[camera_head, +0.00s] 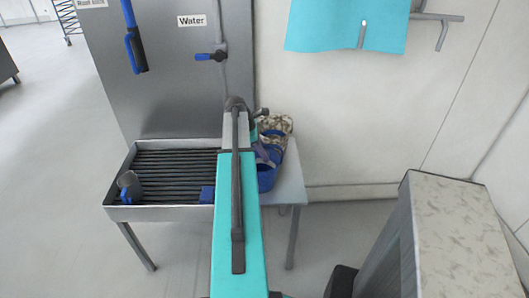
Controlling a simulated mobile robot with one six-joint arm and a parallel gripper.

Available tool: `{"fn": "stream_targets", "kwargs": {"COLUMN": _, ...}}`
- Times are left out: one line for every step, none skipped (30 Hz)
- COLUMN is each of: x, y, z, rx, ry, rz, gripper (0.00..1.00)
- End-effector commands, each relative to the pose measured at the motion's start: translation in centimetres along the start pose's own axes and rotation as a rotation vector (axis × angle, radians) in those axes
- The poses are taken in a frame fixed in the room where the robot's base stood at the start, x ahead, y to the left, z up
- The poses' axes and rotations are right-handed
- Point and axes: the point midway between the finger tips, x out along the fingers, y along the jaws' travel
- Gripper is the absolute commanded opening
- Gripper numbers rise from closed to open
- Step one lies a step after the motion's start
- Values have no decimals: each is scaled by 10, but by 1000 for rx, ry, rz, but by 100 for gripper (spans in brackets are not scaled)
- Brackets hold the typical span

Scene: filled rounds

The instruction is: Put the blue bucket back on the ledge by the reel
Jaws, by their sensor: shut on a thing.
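The blue bucket (266,177) shows just right of my arm, over the grey ledge (291,184) beside the slatted trough. My arm hides its left side. My gripper (264,153) is at the bucket's upper part, partly hidden by my arm, and is shut on it. I cannot tell whether the bucket touches the ledge. A tan and brown patterned thing (274,123) with blue below it is close behind the bucket, against the wall. I cannot make out a reel for certain.
A steel panel with a "Water" sign (192,21) rises behind. A teal cloth (347,27) hangs upper right. A speckled-top block (462,235) stands at the right.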

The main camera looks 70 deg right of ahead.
Motion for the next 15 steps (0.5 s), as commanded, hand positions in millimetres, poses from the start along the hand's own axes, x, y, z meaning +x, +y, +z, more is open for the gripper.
{"fn": "stream_targets", "kwargs": {"x": 0, "y": 0, "z": 0, "rx": 0, "ry": 0, "rz": 1, "gripper": 0}}
{"fn": "stream_targets", "kwargs": {"x": 1, "y": 0, "z": 0, "rx": 0, "ry": 0, "rz": 1, "gripper": 0}}
{"fn": "stream_targets", "kwargs": {"x": 1, "y": 0, "z": -1, "rx": 0, "ry": 0, "rz": 1, "gripper": 0}}
{"fn": "stream_targets", "kwargs": {"x": 1, "y": 0, "z": -1, "rx": 0, "ry": 0, "rz": 1, "gripper": 0}}
{"fn": "stream_targets", "kwargs": {"x": 1, "y": 0, "z": -1, "rx": 0, "ry": 0, "rz": 1, "gripper": 0}}
{"fn": "stream_targets", "kwargs": {"x": 1, "y": 0, "z": -1, "rx": 0, "ry": 0, "rz": 1, "gripper": 0}}
{"fn": "stream_targets", "kwargs": {"x": 1, "y": 0, "z": -1, "rx": 0, "ry": 0, "rz": 1, "gripper": 0}}
{"fn": "stream_targets", "kwargs": {"x": 1, "y": 0, "z": -1, "rx": 0, "ry": 0, "rz": 1, "gripper": 19}}
{"fn": "stream_targets", "kwargs": {"x": 1, "y": 0, "z": -1, "rx": 0, "ry": 0, "rz": 1, "gripper": 25}}
{"fn": "stream_targets", "kwargs": {"x": 1, "y": 0, "z": -1, "rx": 0, "ry": 0, "rz": 1, "gripper": 30}}
{"fn": "stream_targets", "kwargs": {"x": 1, "y": 0, "z": -1, "rx": 0, "ry": 0, "rz": 1, "gripper": 34}}
{"fn": "stream_targets", "kwargs": {"x": 1, "y": 0, "z": -1, "rx": 0, "ry": 0, "rz": 1, "gripper": 34}}
{"fn": "stream_targets", "kwargs": {"x": 1, "y": 0, "z": -1, "rx": 0, "ry": 0, "rz": 1, "gripper": 34}}
{"fn": "stream_targets", "kwargs": {"x": 1, "y": 0, "z": -1, "rx": 0, "ry": 0, "rz": 1, "gripper": 34}}
{"fn": "stream_targets", "kwargs": {"x": 1, "y": 0, "z": -1, "rx": 0, "ry": 0, "rz": 1, "gripper": 34}}
